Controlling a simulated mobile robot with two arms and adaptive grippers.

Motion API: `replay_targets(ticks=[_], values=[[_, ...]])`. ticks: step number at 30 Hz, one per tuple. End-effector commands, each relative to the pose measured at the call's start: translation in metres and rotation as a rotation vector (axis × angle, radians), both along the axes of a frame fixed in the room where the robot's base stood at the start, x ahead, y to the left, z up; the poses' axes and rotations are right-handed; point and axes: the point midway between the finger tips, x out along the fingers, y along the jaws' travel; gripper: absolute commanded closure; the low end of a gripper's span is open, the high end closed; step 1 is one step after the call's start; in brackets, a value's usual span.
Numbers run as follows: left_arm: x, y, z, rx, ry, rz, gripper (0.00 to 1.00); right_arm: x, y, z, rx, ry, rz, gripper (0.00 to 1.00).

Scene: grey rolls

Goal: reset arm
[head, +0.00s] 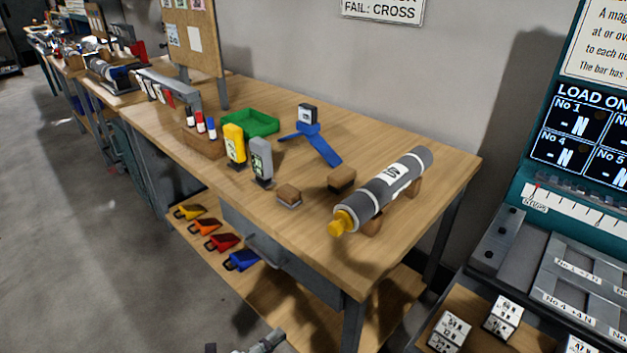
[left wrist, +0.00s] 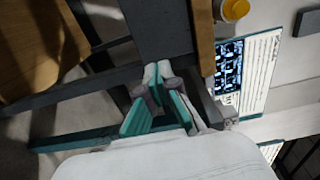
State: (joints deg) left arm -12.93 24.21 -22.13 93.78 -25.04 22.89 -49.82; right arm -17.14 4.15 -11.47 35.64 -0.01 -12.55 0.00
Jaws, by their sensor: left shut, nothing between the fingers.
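My left gripper (head: 262,343) shows only in part at the bottom edge of the head view, low in front of the workbench. In the left wrist view my left gripper (left wrist: 157,72) has its fingertips together with nothing between them. My right gripper is in neither view. A grey roll (head: 408,172) with a white label and a yellow end lies tilted across wooden supports at the near right end of the workbench (head: 310,220). The left gripper is apart from it.
Small wooden blocks (head: 289,195), a grey device (head: 261,158), a yellow device (head: 234,142), a green tray (head: 262,124) and a blue stand (head: 318,144) are on the bench. Coloured scoops (head: 241,260) lie on the lower shelf. A teal console (head: 572,215) stands right. Floor at left is clear.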

Motion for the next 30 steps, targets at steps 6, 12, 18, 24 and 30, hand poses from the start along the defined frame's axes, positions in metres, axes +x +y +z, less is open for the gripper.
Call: replay_targets(ticks=[6, 12, 18, 24, 30], values=[[0.001, 0.027, -0.052, -0.071, 0.225, 0.131, 1.0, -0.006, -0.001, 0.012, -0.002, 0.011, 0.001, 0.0], [-0.048, 0.085, -0.175, -0.268, 0.722, 0.475, 1.0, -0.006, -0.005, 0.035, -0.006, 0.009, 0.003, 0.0], [-0.159, 0.118, -0.276, -0.463, 1.161, 0.867, 1.0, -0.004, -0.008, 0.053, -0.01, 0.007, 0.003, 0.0], [-0.286, 0.123, -0.327, -0.604, 1.476, 1.238, 1.0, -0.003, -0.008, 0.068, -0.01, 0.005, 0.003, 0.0], [-0.356, 0.117, -0.341, -0.667, 1.616, 1.446, 1.0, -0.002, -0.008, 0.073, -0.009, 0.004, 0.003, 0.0]])
